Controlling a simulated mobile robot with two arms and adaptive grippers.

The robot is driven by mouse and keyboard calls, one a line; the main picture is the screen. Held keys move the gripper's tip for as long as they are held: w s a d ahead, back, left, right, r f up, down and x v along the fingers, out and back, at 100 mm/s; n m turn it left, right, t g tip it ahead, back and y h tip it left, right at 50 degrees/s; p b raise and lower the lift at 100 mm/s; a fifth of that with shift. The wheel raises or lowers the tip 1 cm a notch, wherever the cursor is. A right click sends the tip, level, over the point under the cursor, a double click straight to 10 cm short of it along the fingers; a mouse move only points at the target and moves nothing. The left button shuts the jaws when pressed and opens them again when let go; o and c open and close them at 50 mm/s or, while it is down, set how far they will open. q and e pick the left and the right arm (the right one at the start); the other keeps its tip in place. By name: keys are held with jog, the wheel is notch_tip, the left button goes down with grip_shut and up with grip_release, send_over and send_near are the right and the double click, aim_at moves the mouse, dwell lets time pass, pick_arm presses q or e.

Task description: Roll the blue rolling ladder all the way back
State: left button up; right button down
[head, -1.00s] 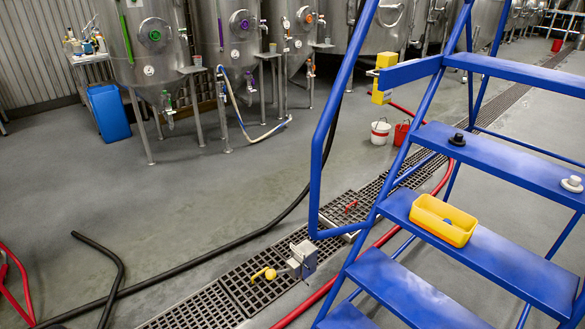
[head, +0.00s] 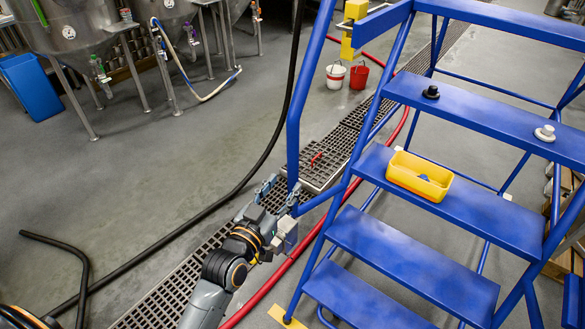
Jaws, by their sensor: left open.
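The blue rolling ladder (head: 410,255) fills the right half of the head view, with its treads and side rails visible. Its near handrail (head: 295,130) runs down to a bend beside my left gripper. My left gripper (head: 283,185) is open, with its two fingers pointing up at the lower end of this handrail. The fingers look very close to the rail; I cannot tell whether they touch it. My right gripper does not show.
A yellow bin (head: 419,177), a black knob (head: 431,92) and a pale knob (head: 545,133) sit on the treads. A floor drain grate (head: 172,292), a black hose (head: 165,238) and a red hose (head: 268,287) run past the ladder. White (head: 335,76) and red (head: 359,75) buckets stand behind.

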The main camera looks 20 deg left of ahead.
aim_at(291, 176)
pick_arm(q)
jog(key=w, duration=0.4)
jog(key=shift+w+d, duration=0.35)
jog(key=shift+d, duration=0.05)
jog(key=shift+w+p, duration=0.3)
jog(key=shift+w, duration=0.4)
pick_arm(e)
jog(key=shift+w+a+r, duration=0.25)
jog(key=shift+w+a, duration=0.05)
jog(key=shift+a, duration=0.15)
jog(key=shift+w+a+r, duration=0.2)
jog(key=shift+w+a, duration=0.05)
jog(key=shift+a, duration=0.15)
pick_arm(q)
jog(key=shift+c, duration=0.4)
grip_shut()
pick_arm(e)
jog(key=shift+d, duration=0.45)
